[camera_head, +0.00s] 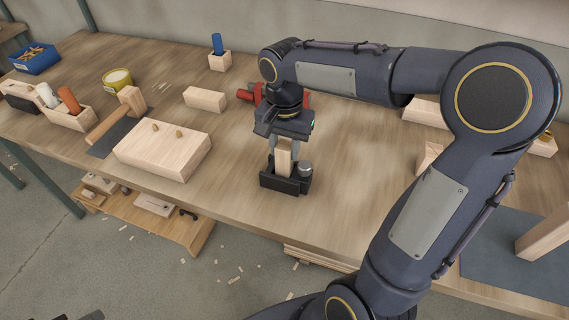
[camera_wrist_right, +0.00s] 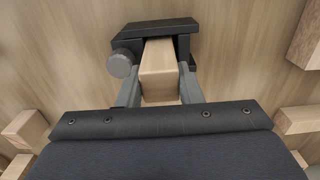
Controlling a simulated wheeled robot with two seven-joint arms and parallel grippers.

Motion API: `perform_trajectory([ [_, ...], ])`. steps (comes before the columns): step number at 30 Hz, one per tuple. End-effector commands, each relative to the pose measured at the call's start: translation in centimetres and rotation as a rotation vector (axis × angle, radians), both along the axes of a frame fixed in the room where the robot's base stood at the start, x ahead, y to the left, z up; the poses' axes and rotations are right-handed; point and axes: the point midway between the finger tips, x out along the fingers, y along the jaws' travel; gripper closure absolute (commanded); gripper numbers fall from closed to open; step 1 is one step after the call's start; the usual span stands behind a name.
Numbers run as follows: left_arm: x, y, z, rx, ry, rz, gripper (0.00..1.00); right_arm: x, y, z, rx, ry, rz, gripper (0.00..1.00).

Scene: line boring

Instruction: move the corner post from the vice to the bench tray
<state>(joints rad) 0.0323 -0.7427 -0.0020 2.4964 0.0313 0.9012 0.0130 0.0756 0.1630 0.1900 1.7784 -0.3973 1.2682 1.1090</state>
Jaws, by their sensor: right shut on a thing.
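The corner post (camera_head: 284,160) is a short pale wooden block standing upright in the black vice (camera_head: 283,184). The vice has a grey round knob and sits near the bench's front edge. My right gripper (camera_head: 284,149) points down and is shut on the post's upper part. In the right wrist view the post (camera_wrist_right: 159,72) is between both grey fingers (camera_wrist_right: 160,90), with its far end between the vice jaws (camera_wrist_right: 158,31). I cannot tell which thing is the bench tray; a wooden holder (camera_head: 83,118) with white and orange items stands at the left. My left gripper is not in view.
A large wooden block (camera_head: 160,150) with two pegs lies left of the vice. A mallet (camera_head: 130,101), a small block (camera_head: 205,99) and a red tool (camera_head: 245,94) are nearby. A grey mat (camera_head: 495,250) lies at the right. Bare bench lies right of the vice.

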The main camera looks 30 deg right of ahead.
Motion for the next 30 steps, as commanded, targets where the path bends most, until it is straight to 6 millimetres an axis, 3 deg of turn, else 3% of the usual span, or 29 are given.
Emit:
perform_trajectory([
  [16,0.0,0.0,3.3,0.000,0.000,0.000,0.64,0.0,0.0,3.7,0.000,-0.001,0.000,0.95],
  [30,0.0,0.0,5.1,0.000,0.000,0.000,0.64,0.0,0.0,5.7,0.000,-0.001,0.000,0.95],
])
